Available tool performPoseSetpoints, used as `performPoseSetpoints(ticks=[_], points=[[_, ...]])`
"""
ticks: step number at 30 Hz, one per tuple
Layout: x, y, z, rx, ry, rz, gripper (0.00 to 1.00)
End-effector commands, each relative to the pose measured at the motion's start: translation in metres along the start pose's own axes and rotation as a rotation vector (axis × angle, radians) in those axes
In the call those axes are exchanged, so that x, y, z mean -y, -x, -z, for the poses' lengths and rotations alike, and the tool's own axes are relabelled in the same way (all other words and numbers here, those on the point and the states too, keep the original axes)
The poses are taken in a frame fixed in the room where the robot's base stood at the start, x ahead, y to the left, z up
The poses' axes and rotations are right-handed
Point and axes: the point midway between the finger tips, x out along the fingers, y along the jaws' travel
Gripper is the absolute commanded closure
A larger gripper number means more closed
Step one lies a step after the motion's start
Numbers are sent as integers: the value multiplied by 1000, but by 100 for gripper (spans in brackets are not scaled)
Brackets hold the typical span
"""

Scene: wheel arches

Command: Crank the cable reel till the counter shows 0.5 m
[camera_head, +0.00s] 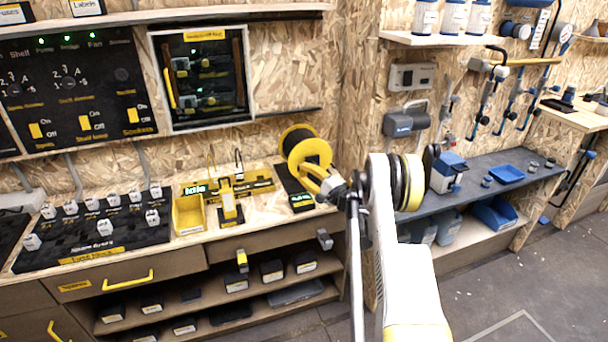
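The cable reel (297,141) stands on the right end of the wooden workbench, with yellow flanges and dark cable wound between them. Its black base carries a small counter (301,200) with a green lit display; the digits are too small to read. My gripper (330,186) is at the lower right side of the reel, close to or touching the yellow part where the crank would be. The crank handle is not clearly visible behind my gripper. I cannot tell whether the fingers are open or closed on it.
Left of the reel stand a yellow bin (188,214) and a yellow device (229,203). A black block board (95,226) fills the bench's left part. A wood panel wall rises behind. A grey shelf (480,180) lies right of my arm; the floor at right is clear.

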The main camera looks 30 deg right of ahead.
Motion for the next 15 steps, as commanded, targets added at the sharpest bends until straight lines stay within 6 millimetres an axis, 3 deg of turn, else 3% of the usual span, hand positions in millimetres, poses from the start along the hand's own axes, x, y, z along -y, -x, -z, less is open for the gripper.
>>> performPoseSetpoints(ticks=[11,15], points=[[0,2,0,2,0,0,52],[0,16,0,1,1,0,52]])
